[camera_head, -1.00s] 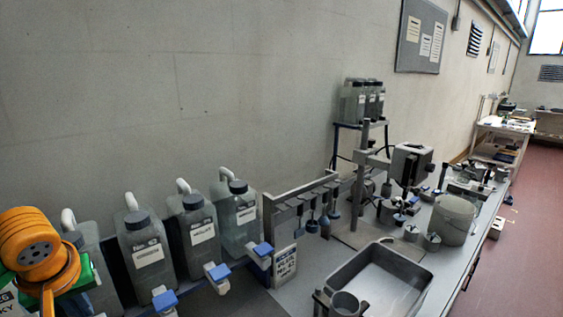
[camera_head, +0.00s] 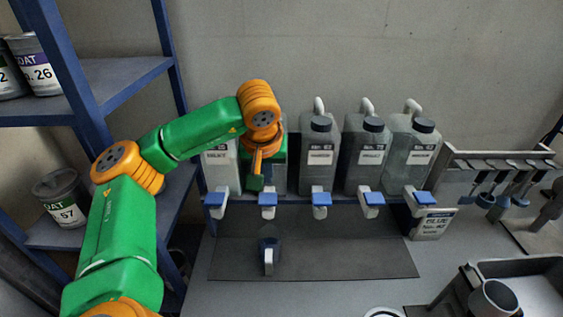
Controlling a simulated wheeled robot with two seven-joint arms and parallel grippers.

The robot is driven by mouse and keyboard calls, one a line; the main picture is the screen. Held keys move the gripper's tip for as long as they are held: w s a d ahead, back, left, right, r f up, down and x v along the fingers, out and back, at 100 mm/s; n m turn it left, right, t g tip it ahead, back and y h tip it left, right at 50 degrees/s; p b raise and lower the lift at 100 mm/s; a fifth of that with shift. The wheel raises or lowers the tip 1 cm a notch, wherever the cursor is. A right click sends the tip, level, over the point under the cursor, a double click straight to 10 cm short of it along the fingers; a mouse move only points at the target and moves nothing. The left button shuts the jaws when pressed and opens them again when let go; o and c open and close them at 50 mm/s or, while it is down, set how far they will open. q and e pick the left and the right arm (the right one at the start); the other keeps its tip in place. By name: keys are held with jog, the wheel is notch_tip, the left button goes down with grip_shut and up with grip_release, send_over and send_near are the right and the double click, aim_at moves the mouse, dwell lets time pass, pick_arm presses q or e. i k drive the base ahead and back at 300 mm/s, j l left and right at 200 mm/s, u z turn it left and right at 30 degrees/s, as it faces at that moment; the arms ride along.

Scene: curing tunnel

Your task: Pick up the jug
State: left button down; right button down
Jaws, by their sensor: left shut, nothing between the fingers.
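A small dark vessel with a pale upright handle, which looks like the jug (camera_head: 269,246), stands on the dark mat (camera_head: 340,262) below the row of taps. Its handle faces me. My left arm reaches in from the left, and its gripper (camera_head: 256,184) hangs in front of the canisters, above and behind the jug in the picture. The gripper is shut and empty, apart from the jug. Its fingertips are small and partly hidden by the wrist. My right gripper is not in view.
Several grey canisters (camera_head: 320,155) with blue-handled taps (camera_head: 320,199) line the wall close to my left gripper. A blue shelf rack (camera_head: 95,92) with tins (camera_head: 60,198) stands at left. A grey tray (camera_head: 530,270) and a cup (camera_head: 493,298) are at lower right. The mat's right part is clear.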

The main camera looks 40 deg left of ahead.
aim_at(269, 237)
jog(key=k, duration=1.5)
